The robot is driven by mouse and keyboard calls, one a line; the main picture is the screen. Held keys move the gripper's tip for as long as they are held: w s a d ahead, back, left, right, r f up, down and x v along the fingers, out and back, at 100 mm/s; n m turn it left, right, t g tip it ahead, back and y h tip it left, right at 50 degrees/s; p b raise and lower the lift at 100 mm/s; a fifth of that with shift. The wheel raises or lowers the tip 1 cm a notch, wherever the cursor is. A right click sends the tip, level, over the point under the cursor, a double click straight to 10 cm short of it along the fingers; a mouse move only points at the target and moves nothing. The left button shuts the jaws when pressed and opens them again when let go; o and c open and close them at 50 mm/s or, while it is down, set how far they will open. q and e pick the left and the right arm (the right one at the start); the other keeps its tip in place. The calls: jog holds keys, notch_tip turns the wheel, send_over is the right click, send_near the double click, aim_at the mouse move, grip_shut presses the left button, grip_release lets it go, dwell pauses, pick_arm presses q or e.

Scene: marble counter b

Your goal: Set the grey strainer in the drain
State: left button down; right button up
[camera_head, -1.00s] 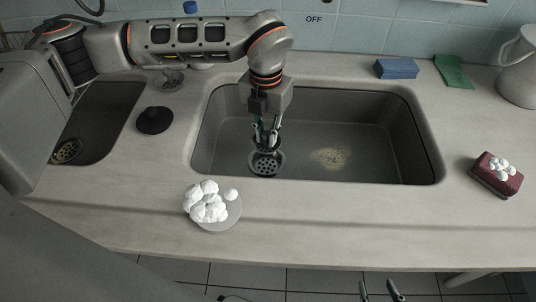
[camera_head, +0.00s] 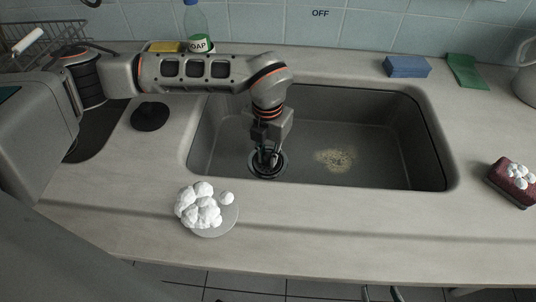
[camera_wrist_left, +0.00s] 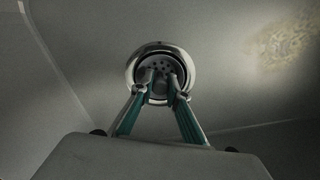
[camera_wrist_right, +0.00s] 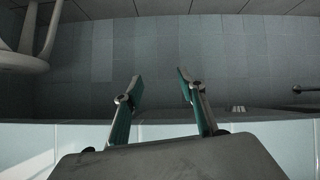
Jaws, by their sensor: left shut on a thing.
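The grey strainer (camera_wrist_left: 160,66), a small perforated disc, is at the drain in the sink floor. In the left wrist view the drain's bright metal ring (camera_wrist_left: 133,72) surrounds it, with a dark gap between; I cannot tell whether it is fully seated. My left gripper (camera_head: 266,158) reaches down into the sink and is shut on the strainer, with its fingertips at the disc's middle; it also shows in the left wrist view (camera_wrist_left: 160,76). The fingers hide part of the disc. My right gripper (camera_wrist_right: 158,85) is open and empty, in front of the counter, over the floor.
The sink (camera_head: 390,165) has a yellowish crumbly patch (camera_head: 335,159) right of the drain. A plate with white lumps (camera_head: 200,208) stands at the front, a black disc (camera_head: 150,116) left. A blue sponge (camera_head: 407,66), green cloth (camera_head: 467,71) and reddish block (camera_head: 513,182) lie right.

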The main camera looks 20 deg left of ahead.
aim_at(268, 153)
pick_arm(q)
jog(key=shift+f, duration=0.1)
jog(key=c, duration=2)
grip_release()
jog(key=shift+o, duration=0.2)
pick_arm(e)
jog(key=shift+f, duration=0.15)
jog(key=shift+s+f, duration=0.1)
pick_arm(q)
jog(key=r, duration=0.2)
jog(key=r+p, duration=0.1)
jog(key=r, duration=0.1)
jog(key=shift+w+r, duration=0.2)
jog(key=shift+r, duration=0.1)
notch_tip(268, 153, up, 8)
jog(key=p, duration=0.2)
jog(key=shift+s+f, duration=0.2)
pick_arm(e)
jog(key=shift+s+d+r, duration=0.2)
jog(key=shift+d+r, duration=0.05)
jog(key=shift+d, duration=0.3)
jog(key=shift+w+a, duration=0.1)
